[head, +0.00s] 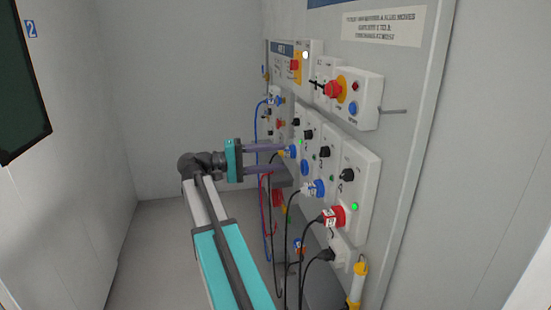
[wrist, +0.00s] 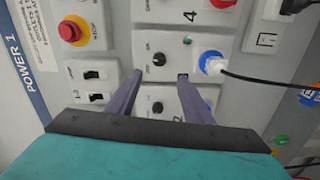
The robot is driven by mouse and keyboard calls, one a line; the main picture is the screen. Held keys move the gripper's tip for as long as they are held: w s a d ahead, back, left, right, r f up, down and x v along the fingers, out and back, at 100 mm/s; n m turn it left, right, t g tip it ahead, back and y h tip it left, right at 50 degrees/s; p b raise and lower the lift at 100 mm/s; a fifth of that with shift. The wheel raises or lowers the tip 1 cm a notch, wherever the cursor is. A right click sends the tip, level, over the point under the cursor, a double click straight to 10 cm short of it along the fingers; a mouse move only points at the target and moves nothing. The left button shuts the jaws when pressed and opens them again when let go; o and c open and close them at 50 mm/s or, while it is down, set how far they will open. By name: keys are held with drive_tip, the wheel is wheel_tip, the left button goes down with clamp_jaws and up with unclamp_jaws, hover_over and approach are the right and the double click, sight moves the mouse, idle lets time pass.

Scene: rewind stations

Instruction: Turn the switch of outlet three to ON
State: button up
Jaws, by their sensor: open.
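Outlet three is the panel (wrist: 142,40) between the outlets marked 4 and 2 in the wrist view. Its black rotary switch (wrist: 158,59) lies just beyond my fingertips; in the head view the switch (head: 324,152) is nearer the camera than my gripper. I cannot read its setting. My gripper (wrist: 160,75) is open and empty, facing the panel in the head view (head: 284,159). Outlet two's switch (wrist: 157,107) shows between the fingers.
A red stop button (head: 333,90) sits above the outlets. Black cables (head: 287,220) hang below the plugs. Floor (head: 165,240) at left is clear.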

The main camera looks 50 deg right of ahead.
drive_tip(key=w+a+f+n+t+y, duration=0.1)
drive_tip(key=a+f+n+t+y, duration=0.35)
drive_tip(key=f, duration=1.05)
drive_tip(key=w+a+f+n+h, duration=0.1)
drive_tip(key=a+f, duration=0.6)
drive_tip(key=f, duration=0.9)
drive_tip(key=w+a+f+n+t+y, duration=0.25)
drive_tip(key=a+f, duration=0.25)
drive_tip(key=f, duration=1)
drive_tip(key=s+a+f+n+y, duration=0.1)
drive_tip(key=s+a+f+y, duration=0.1)
drive_tip(key=s+a+f, duration=0.45)
drive_tip(key=s+a+f+y, duration=0.1)
drive_tip(key=s+a+f, duration=0.2)
drive_tip(key=a+f, duration=0.6)
drive_tip(key=s+a+f+g+y, duration=0.1)
drive_tip(key=s+a+f+y, duration=0.4)
drive_tip(key=s+a+f, duration=0.6)
drive_tip(key=s+a, duration=0.3)
drive_tip(key=shift+s+f+g, duration=0.2)
drive_tip(key=shift+s+g, duration=0.1)
drive_tip(key=shift+s, duration=0.05)
drive_tip(key=shift+a, duration=0.1)
drive_tip(key=shift+c, duration=0.4)
